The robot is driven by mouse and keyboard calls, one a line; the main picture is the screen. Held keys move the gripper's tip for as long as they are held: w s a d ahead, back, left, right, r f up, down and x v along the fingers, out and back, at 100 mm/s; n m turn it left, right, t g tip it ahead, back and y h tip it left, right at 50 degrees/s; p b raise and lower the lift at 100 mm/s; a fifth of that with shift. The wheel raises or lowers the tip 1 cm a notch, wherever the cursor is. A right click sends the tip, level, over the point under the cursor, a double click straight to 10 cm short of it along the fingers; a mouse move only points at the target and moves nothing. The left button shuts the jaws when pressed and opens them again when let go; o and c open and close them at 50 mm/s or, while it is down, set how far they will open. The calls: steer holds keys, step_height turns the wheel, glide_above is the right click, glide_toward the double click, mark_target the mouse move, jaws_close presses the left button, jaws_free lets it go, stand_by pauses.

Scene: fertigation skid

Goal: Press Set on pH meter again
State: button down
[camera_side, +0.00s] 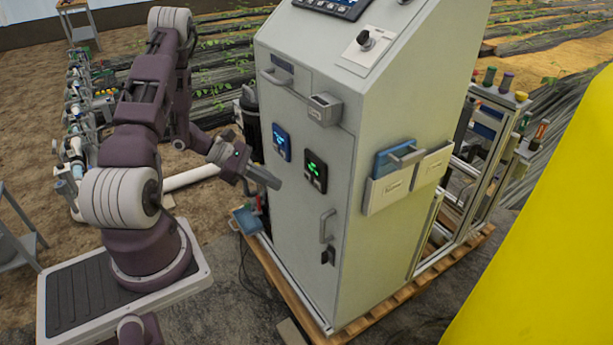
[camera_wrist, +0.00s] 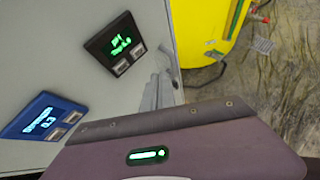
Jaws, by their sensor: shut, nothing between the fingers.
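The pH meter (camera_side: 315,171) is a black panel with green digits on the front of the grey cabinet. In the wrist view the pH meter (camera_wrist: 113,43) is at upper left, with two pale buttons (camera_wrist: 129,58) along its lower edge. Their labels are too small to read. My gripper (camera_side: 274,181) is shut and empty, pointing at the cabinet front. In the side view it appears left of the pH meter and just below the blue meter. It looks apart from the panel, but the exact gap cannot be told.
A blue-framed meter (camera_side: 281,142) is beside the pH meter, and also in the wrist view (camera_wrist: 43,116). A door handle (camera_side: 327,226) and a small grey box (camera_side: 324,109) stick out of the cabinet (camera_side: 290,210). A yellow tank (camera_wrist: 210,28) stands beyond.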

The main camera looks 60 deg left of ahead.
mark_target(307, 176)
steer(key=shift+n+y, duration=0.4)
steer(key=shift+n, duration=0.5)
steer(key=f, duration=0.1)
steer(key=s+a+f, duration=0.1)
steer(key=f, duration=0.1)
steer(key=shift+s+a+f, duration=0.1)
steer(key=shift+s+a, duration=0.2)
steer(key=shift+s, duration=0.1)
steer(key=shift+w, duration=0.15)
steer(key=w, duration=0.8)
steer(key=shift+w, duration=0.3)
steer(key=shift+w, duration=0.1)
stand_by(0.5)
steer(key=shift+w, duration=0.3)
steer(key=shift+w, duration=0.35)
stand_by(0.4)
stand_by(0.3)
steer(key=shift+s, duration=0.75)
